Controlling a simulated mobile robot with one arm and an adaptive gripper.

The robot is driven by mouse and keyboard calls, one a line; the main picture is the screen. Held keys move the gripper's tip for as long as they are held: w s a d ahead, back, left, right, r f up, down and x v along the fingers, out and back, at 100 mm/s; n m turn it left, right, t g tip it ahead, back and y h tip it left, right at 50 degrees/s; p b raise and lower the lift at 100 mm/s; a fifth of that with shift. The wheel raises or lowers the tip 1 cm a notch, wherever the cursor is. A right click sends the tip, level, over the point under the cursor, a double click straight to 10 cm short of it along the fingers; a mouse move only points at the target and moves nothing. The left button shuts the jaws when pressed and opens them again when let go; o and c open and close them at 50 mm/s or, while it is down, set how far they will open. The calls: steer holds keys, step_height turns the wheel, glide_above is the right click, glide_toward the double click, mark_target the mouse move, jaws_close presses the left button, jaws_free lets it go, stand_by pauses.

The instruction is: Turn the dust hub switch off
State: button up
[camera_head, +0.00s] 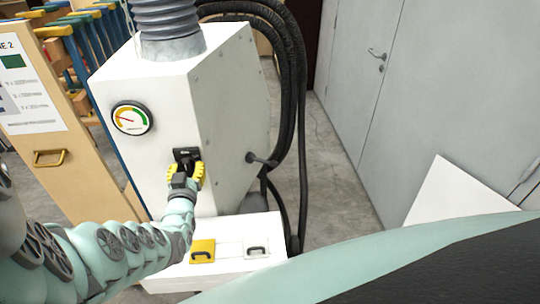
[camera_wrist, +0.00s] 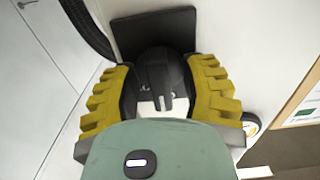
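The dust hub (camera_head: 215,85) is a white cabinet with a grey hose on top. Its switch is a black rotary knob on a dark square plate (camera_head: 186,154) on the front face, right of the gauge. In the wrist view the rounded black knob (camera_wrist: 161,72) has a raised grey ridge pointing roughly up and down the picture, with the plate (camera_wrist: 150,33) behind it. My gripper (camera_head: 185,172) is at the switch, its two yellow fingers (camera_wrist: 160,80) on either side of the knob. The fingers are apart and very close to the knob; whether they press on it is unclear.
A round gauge (camera_head: 132,118) is on the hub's front. A white base (camera_head: 225,232) with a yellow handle panel (camera_head: 202,251) juts out below. Black hoses (camera_head: 289,110) hang at the right side. A wooden cabinet (camera_head: 55,170) stands left; grey doors (camera_head: 400,90) are right, with open floor between.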

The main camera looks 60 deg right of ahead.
steer(key=shift+o, duration=0.2)
steer(key=shift+s+a+f, duration=0.15)
steer(key=shift+a+f, duration=0.15)
steer(key=shift+a, duration=0.25)
steer(key=v, duration=0.6)
steer(key=shift+s+r, duration=0.3)
stand_by(0.8)
